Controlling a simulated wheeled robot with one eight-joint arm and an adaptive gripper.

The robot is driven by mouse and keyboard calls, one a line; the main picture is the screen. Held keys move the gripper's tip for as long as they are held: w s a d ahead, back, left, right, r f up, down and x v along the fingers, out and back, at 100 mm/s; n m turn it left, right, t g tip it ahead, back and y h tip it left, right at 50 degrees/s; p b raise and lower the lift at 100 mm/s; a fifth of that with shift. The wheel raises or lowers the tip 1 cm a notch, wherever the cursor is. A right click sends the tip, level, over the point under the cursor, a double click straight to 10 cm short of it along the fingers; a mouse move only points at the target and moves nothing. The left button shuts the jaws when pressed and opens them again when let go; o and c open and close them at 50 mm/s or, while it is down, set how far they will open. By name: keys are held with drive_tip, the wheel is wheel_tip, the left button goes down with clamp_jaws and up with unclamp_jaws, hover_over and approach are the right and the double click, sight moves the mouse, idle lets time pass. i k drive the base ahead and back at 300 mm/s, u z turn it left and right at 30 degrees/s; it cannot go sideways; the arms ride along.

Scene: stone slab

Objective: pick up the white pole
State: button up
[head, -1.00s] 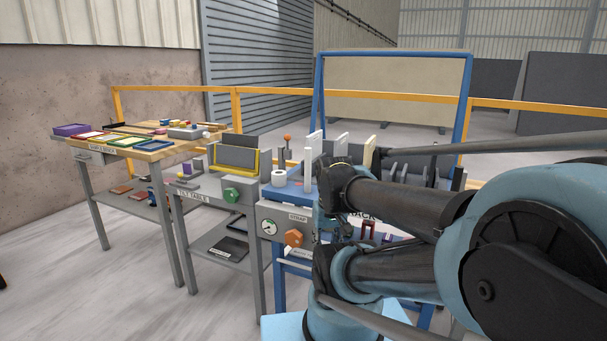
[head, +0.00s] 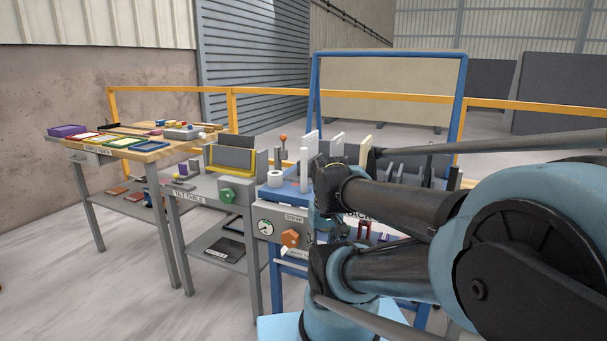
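A slim white pole (head: 304,170) stands upright at the left end of the blue rack table, beside a white roll. Taller white uprights stand just behind it (head: 311,144) and to the right (head: 337,146), so I cannot be sure which piece is the task's pole. My arm crosses the right half of the head view, and its dark wrist end lies just right of the slim pole. My gripper (head: 322,222) seems to point down below the wrist; its fingers are too small and covered to read. I see no pole held in it.
The blue table carries a sign reading STRAP, a gauge and an orange knob (head: 290,238). A grey tilt table (head: 200,192) with a green knob stands to the left, then a wooden sample bench (head: 150,152). A yellow rail (head: 270,91) runs behind. Floor at left front is clear.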

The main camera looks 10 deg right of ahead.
sight(304, 150)
drive_tip(key=u, duration=1.55)
drive_tip(key=k, duration=1.8)
drive_tip(key=z, duration=0.9)
drive_tip(key=i, duration=1)
